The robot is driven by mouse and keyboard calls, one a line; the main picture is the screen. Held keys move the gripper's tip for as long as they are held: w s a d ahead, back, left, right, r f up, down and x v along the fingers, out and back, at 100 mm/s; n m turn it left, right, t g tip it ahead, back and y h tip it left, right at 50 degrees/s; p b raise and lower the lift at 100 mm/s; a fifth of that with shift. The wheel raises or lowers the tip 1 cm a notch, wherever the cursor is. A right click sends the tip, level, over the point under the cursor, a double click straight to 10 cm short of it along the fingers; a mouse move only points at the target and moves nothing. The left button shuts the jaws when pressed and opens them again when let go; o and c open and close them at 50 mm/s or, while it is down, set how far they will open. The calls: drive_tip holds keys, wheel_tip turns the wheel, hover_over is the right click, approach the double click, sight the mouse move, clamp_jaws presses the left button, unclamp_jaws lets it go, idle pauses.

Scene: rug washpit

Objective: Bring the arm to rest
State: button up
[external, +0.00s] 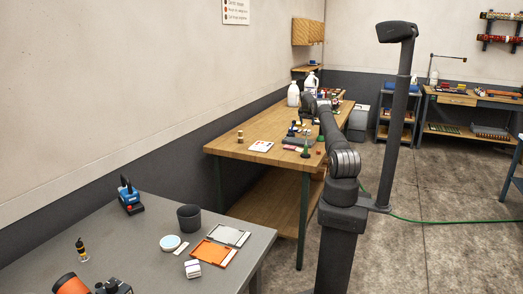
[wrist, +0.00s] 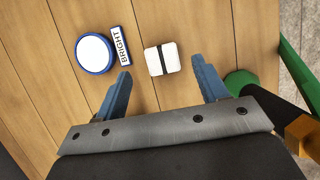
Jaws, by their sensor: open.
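My gripper (wrist: 161,68) is open in the wrist view, with its two blue fingers spread wide and nothing held. It is above a wooden tabletop (wrist: 40,110). A white block with a black band (wrist: 161,59) lies beyond and between the fingertips; I cannot tell the height gap. In the external view my arm (external: 330,130) is stretched out away from the camera over the wooden bench (external: 255,143). The fingers cannot be made out there.
A green round base (wrist: 241,80) is close to the right finger. White jugs (external: 293,95) stand at the bench's back. A grey table (external: 135,235) is in front.

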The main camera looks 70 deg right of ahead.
drive_tip(key=w+a+r, duration=0.7)
drive_tip(key=w+r, duration=0.1)
drive_tip(key=w, duration=0.3)
drive_tip(key=w+a+f+m, duration=0.1)
drive_tip(key=w+a+f, duration=0.1)
drive_tip(key=w+a, duration=0.5)
drive_tip(key=w+a+f+m, duration=0.1)
drive_tip(key=w+a+f, duration=0.2)
drive_tip(key=a, duration=0.9)
drive_tip(key=w+a+f+m+g, duration=0.1)
drive_tip(key=w+a+f, duration=0.3)
drive_tip(key=a, duration=0.9)
drive_tip(key=w+a+f+m+g, duration=0.1)
drive_tip(key=w+a+f+m, duration=0.1)
drive_tip(key=w+a, duration=0.6)
drive_tip(key=shift+a+f, duration=0.8)
drive_tip(key=shift+a, duration=1.5)
